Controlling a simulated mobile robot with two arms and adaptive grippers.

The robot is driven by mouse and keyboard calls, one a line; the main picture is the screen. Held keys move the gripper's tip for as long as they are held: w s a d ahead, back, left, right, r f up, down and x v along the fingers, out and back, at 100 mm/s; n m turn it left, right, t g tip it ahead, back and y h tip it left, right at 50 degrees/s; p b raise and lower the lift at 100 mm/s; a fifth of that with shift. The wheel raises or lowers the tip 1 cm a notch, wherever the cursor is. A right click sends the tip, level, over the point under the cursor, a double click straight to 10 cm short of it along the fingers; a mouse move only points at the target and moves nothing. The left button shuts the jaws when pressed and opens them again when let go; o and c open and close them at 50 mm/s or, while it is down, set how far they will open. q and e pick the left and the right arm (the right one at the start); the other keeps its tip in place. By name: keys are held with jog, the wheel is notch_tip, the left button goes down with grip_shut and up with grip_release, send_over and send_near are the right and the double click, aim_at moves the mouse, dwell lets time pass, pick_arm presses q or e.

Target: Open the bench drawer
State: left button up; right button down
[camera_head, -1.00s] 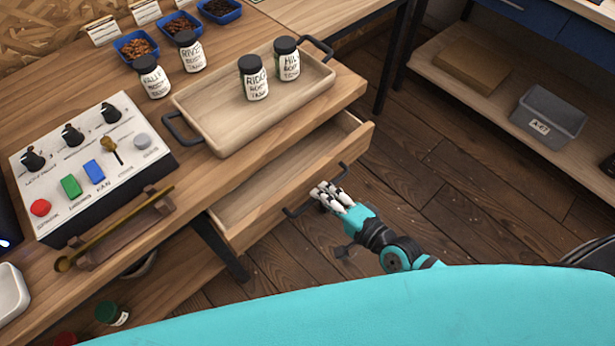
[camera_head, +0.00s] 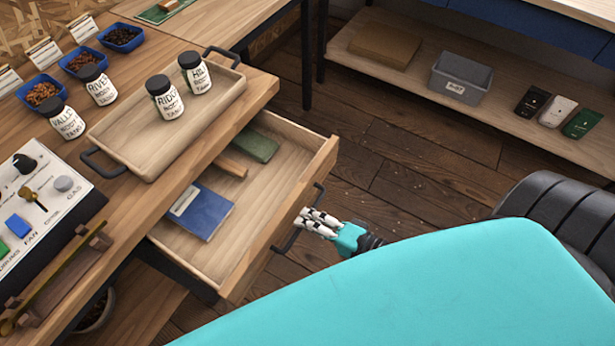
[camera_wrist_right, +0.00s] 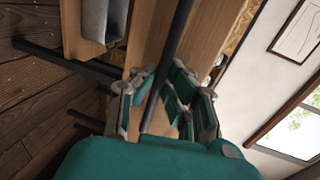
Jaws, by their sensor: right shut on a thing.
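The bench drawer (camera_head: 258,192) stands well out from under the wooden bench top, its inside open to view. In it lie a blue notebook (camera_head: 202,211), a green item (camera_head: 255,146) and a small wooden piece (camera_head: 231,166). The drawer front carries a dark bar handle (camera_head: 319,194). My right gripper (camera_head: 306,219) is shut on this handle, on the outer side of the drawer front. In the right wrist view the dark bar (camera_wrist_right: 171,62) runs between the fingers (camera_wrist_right: 160,88). My left gripper is not in view.
On the bench top stand a wooden tray (camera_head: 125,150) with two jars, two more jars, blue bowls of beans and a control panel (camera_head: 75,205). A low shelf (camera_head: 400,75) holds a grey bin (camera_head: 461,78) and pouches. Wooden floor (camera_head: 400,165) is clear beyond the drawer.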

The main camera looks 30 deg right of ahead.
jog(key=c, duration=1.4)
grip_release()
jog(key=v, duration=1.2)
